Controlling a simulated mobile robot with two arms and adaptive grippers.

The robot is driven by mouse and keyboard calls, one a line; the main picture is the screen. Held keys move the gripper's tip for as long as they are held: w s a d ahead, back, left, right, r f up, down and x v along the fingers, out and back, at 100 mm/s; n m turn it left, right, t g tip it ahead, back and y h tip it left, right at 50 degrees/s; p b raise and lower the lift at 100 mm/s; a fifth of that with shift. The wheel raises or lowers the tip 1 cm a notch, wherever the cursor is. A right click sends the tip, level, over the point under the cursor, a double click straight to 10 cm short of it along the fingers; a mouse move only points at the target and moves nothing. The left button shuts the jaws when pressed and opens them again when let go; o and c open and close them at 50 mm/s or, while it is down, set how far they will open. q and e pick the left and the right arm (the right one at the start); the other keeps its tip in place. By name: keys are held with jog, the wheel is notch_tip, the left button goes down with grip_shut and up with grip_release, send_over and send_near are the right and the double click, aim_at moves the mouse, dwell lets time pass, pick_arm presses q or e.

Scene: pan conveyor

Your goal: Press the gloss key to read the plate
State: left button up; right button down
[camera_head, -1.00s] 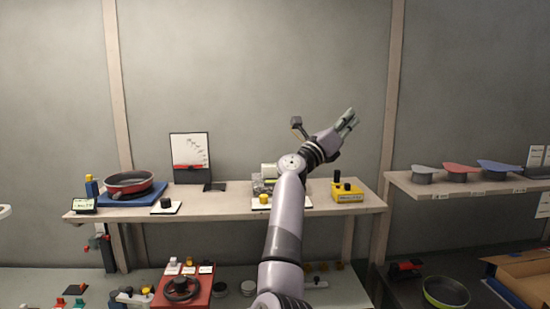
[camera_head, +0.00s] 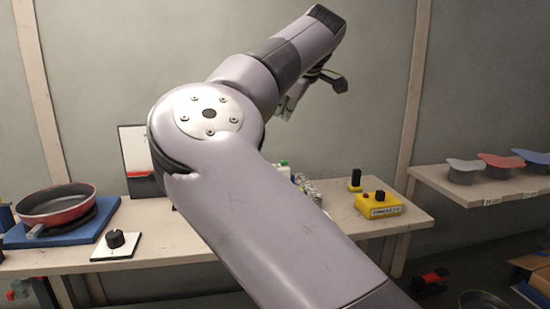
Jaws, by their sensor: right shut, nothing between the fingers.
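My right arm fills the middle of the head view. A yellow box with a dark knob (camera_head: 378,201) sits on the right part of the shelf, below and to the right of the gripper. A black knob on a white plate (camera_head: 115,241) sits at the left of the shelf. I cannot tell which of these is the gloss key. My left gripper is not in view.
A red pan (camera_head: 57,205) rests on a blue base (camera_head: 88,236) at the left. A black upright piece (camera_head: 355,180) stands behind the yellow box. A white panel (camera_head: 136,160) and small shiny items (camera_head: 308,188) are partly hidden by my arm. Coloured trowel-like pieces (camera_head: 501,160) line the right shelf.

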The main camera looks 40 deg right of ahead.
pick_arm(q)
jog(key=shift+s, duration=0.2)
pick_arm(e)
jog(key=shift+w+a+r, duration=0.15)
jog(key=shift+a+r, duration=0.15)
jog(key=shift+a, duration=0.1)
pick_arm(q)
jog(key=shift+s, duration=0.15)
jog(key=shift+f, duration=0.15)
pick_arm(e)
jog(key=b, duration=0.7)
send_over(281, 161)
notch_tip(281, 161, down, 8)
jog(key=shift+a+f, duration=0.1)
jog(key=shift+f, duration=0.1)
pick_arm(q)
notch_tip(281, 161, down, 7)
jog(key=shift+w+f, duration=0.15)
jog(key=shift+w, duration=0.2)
pick_arm(e)
jog(key=shift+f, duration=0.25)
pick_arm(q)
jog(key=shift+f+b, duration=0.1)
jog(key=shift+b, duration=0.25)
pick_arm(e)
jog(key=shift+f, duration=0.1)
